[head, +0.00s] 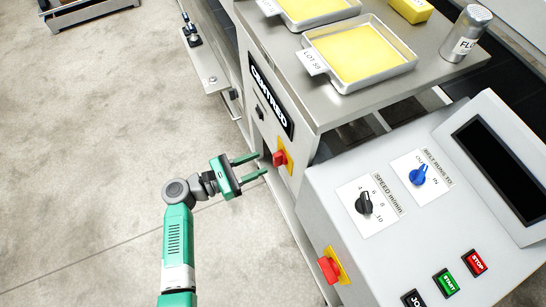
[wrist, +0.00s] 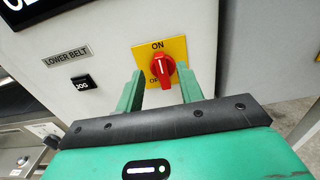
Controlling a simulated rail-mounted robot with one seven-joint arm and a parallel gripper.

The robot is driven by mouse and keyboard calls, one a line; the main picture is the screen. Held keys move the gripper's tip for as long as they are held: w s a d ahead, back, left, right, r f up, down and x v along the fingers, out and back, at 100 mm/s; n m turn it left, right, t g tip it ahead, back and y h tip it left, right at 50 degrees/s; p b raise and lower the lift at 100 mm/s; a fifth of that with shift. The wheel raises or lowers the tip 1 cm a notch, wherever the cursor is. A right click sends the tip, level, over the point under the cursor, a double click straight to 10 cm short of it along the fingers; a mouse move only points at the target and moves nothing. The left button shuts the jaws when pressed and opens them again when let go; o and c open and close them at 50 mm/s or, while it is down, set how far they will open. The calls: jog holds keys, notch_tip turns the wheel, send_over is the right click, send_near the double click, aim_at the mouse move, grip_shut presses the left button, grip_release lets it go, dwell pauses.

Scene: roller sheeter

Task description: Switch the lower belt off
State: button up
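The lower belt switch is a red rotary knob (wrist: 164,68) on a yellow plate marked ON at the top and OFF at the lower left. The white line on the knob points up toward ON. A "LOWER BELT" label (wrist: 67,57) is left of it on the pale panel. In the head view the red knob (head: 280,157) is on the side of the machine, below the "CENTRED" sign. My gripper (head: 261,162) is open and empty, just in front of the knob. In the wrist view its fingers appear on either side of the knob; contact cannot be told.
Open floor lies left of my arm.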

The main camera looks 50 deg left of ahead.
aim_at(274, 157)
jog(key=b+x, duration=0.1)
jog(key=x, duration=0.4)
jog(key=shift+w, duration=0.3)
jog(key=shift+d+f, duration=0.1)
grip_shut()
